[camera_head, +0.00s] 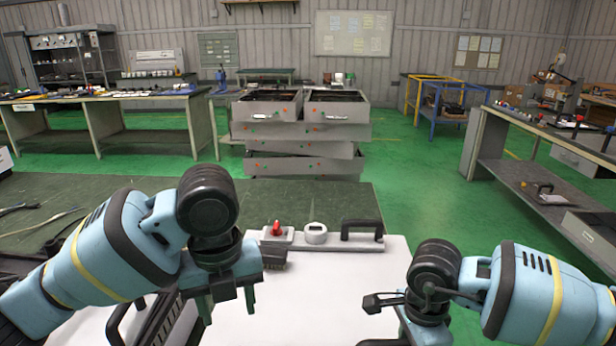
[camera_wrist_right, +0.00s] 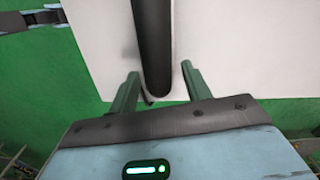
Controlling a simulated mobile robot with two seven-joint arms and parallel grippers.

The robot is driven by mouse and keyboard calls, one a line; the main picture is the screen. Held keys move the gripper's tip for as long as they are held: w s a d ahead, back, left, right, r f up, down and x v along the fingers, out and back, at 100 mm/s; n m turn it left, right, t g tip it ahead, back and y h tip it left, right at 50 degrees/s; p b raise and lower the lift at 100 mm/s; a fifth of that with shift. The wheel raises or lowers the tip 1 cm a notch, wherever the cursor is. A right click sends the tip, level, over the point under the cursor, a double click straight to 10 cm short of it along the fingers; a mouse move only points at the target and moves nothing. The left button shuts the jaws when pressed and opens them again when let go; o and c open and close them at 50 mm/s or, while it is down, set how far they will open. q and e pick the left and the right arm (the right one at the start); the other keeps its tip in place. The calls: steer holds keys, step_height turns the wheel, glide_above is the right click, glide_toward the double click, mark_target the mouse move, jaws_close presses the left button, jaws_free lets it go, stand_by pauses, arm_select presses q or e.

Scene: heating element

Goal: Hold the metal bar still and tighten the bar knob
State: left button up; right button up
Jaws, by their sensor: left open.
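A white panel (camera_head: 345,290) lies in front of me in the head view. A light grey bar (camera_head: 345,243) runs along its far edge, carrying a red knob (camera_head: 277,229), a round white dial or knob (camera_head: 316,233) and a black handle (camera_head: 361,230). I cannot tell which part is the bar knob. My left gripper (camera_head: 228,306) is open and empty over the panel's left side, nearer than the red knob. My right gripper (camera_wrist_right: 160,70) is open, its green fingers on either side of a dark rod or handle (camera_wrist_right: 152,40); contact is unclear. Its fingertips are hidden in the head view.
A dark green table (camera_head: 330,200) lies behind the panel, with cables (camera_head: 40,222) at left. Stacked grey drawers (camera_head: 300,130) stand beyond it. A workbench (camera_head: 545,150) stands at right, with green floor (camera_head: 410,190) between.

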steer(key=shift+r, duration=0.1)
step_height(320, 180, up, 12)
steer(key=shift+f, duration=0.1)
stand_by(0.4)
